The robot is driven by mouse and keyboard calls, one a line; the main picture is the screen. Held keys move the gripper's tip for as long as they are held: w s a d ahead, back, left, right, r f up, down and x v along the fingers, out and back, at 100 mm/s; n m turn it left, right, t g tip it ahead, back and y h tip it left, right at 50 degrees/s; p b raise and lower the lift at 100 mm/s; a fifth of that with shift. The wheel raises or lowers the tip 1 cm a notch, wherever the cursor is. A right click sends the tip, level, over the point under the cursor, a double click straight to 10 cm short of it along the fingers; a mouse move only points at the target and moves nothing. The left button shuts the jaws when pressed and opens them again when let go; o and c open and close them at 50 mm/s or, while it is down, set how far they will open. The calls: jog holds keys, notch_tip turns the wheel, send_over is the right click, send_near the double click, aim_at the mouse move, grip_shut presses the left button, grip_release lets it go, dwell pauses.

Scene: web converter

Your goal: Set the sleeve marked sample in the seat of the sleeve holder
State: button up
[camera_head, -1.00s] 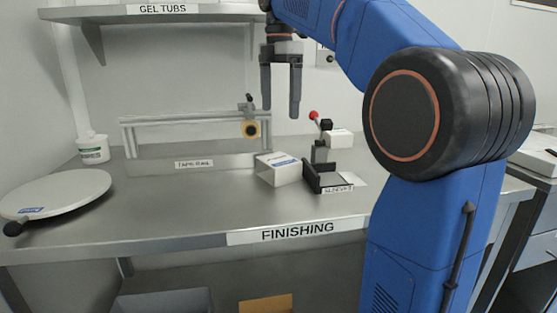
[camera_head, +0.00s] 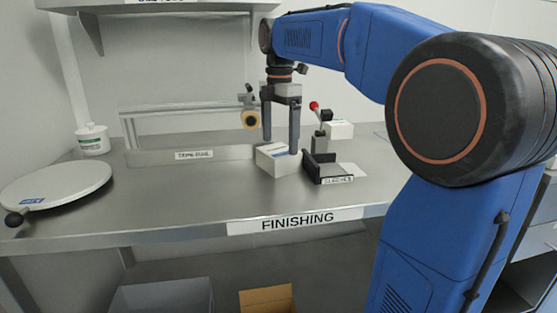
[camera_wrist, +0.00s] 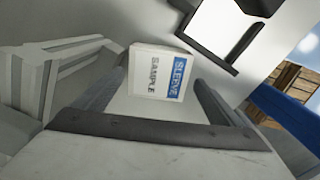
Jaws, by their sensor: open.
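The white sleeve marked sample (camera_head: 275,160) stands on the steel bench, left of the black sleeve holder (camera_head: 325,172). In the wrist view the sleeve (camera_wrist: 159,74) shows its "SLEEVE SAMPLE" label between my fingers. My gripper (camera_head: 281,147) is open and points down, with one finger at each side of the sleeve; I cannot tell whether they touch it. The black frame of the holder (camera_wrist: 250,40) is at the upper right of the wrist view, apart from the sleeve. No sleeve shows in the holder's seat.
A tape rail (camera_head: 178,156) with a tape roll (camera_head: 250,120) is behind and left. Another white box (camera_head: 340,130) and a red-knobbed lever (camera_head: 314,105) stand close behind the holder. A round turntable (camera_head: 55,183) and white tub (camera_head: 93,140) are left. The front bench is clear.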

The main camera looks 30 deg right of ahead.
aim_at(278, 150)
jog(key=shift+w+f, duration=0.1)
jog(key=shift+f, duration=2.3)
jog(key=c, duration=0.9)
jog(key=shift+r, duration=0.15)
jog(key=shift+r, duration=1.55)
jog(key=shift+s+a+r, duration=0.1)
jog(key=shift+s+a, duration=0.05)
jog(key=shift+s, duration=0.1)
jog(key=s+a, duration=0.1)
jog(key=s, duration=0.4)
jog(key=s+a, duration=0.2)
jog(key=s, duration=0.4)
jog(key=s+a, duration=0.1)
jog(key=s, duration=0.4)
jog(key=shift+s+a, duration=0.4)
